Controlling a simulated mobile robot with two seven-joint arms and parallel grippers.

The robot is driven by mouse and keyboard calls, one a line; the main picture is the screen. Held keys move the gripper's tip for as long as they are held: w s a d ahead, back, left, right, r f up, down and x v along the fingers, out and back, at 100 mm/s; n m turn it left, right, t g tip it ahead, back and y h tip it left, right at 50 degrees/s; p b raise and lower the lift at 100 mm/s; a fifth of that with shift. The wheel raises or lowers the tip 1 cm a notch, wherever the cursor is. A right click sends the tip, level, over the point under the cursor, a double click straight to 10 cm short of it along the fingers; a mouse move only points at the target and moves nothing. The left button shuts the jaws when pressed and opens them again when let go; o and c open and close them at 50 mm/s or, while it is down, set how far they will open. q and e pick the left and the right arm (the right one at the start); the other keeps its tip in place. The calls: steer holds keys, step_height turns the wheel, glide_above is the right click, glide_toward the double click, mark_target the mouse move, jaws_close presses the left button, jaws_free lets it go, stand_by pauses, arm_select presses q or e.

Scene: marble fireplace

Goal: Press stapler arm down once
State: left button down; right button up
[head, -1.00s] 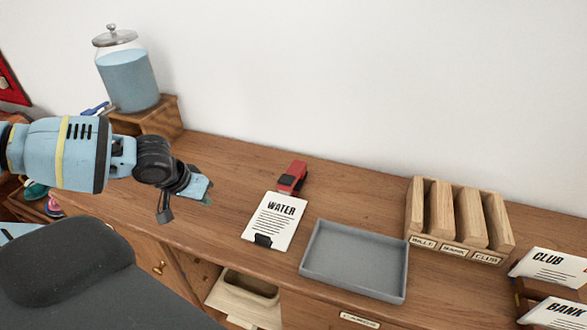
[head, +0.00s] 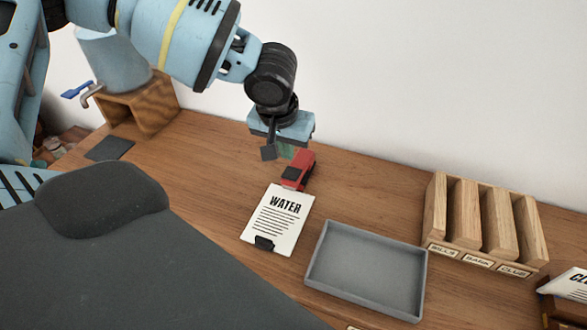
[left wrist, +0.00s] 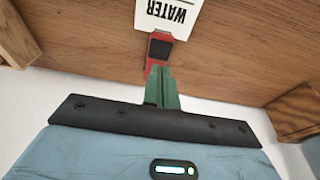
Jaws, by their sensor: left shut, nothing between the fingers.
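The red stapler (head: 298,170) with a black patch on top lies on the wooden counter. Its lower end is at the top edge of the WATER paper (head: 277,219), which has a black clip at its bottom edge. My left gripper (head: 287,153) is shut and empty, with its green fingers just above and behind the stapler's far end. In the left wrist view the shut green fingers (left wrist: 162,88) overlap the near end of the red stapler (left wrist: 158,50). I cannot tell whether they touch it. My right gripper is not in view.
A grey tray (head: 368,270) lies right of the paper. A wooden sorter (head: 483,225) labelled BILLS, BANK and CLUB stands further right. A glass dispenser (head: 112,62) on a wooden stand (head: 150,105) is at the left.

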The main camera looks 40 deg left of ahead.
mark_target(291, 174)
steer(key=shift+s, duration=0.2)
